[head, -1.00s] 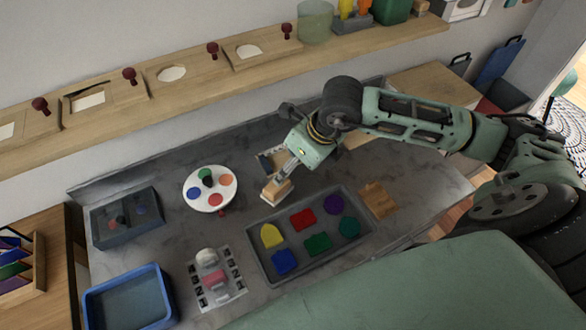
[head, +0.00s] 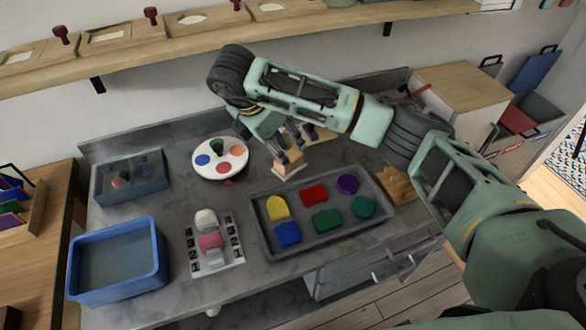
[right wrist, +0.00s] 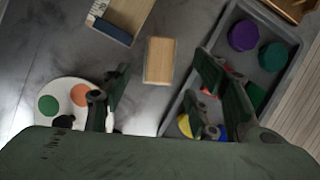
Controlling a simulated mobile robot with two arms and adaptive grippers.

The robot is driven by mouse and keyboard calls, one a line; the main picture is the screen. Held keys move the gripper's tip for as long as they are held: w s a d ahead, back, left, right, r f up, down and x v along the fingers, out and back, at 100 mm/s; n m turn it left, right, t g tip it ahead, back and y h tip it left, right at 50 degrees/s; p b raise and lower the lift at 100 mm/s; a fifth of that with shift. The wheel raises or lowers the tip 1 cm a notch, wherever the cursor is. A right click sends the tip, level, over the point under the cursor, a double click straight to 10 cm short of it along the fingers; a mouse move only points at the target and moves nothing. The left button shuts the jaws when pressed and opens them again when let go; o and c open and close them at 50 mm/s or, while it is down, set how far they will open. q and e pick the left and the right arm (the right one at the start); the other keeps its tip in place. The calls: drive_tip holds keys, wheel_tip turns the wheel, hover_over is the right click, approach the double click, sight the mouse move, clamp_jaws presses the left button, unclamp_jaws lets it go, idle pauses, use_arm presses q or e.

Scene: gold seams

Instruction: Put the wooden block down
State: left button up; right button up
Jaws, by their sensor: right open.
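The small wooden block (head: 288,160) is on the grey worktop, just behind the dark tray of coloured shapes and right of the round palette. In the right wrist view the block (right wrist: 159,61) shows its pale wooden top in the gap between my fingers and beyond them, with bare grey surface on both sides. My right gripper (head: 284,138) is directly above and behind the block in the head view, its fingers spread. The right wrist view also shows the open right gripper (right wrist: 163,90) with nothing between its fingertips. My left gripper is not in view.
The dark tray (head: 258,226) holds several coloured shapes. The white palette (head: 221,174) has coloured discs. A blue bin (head: 159,262), a grey box (head: 163,187) and a small white board (head: 232,254) stand left. A wooden piece (right wrist: 122,17) lies near the block.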

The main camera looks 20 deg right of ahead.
sight(289, 157)
drive_tip(key=p+x, duration=0.1)
drive_tip(key=x, duration=0.4)
drive_tip(key=shift+f+p, duration=0.3)
drive_tip(key=shift+f, duration=0.05)
drive_tip(key=shift+d+f, duration=0.2)
drive_tip(key=shift+f, duration=0.35)
drive_tip(key=c, duration=0.6)
drive_tip(key=shift+r, duration=0.1)
drive_tip(key=c, duration=0.7)
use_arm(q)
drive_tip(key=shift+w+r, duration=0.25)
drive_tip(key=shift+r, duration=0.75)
use_arm(e)
drive_tip(key=shift+c, duration=0.4)
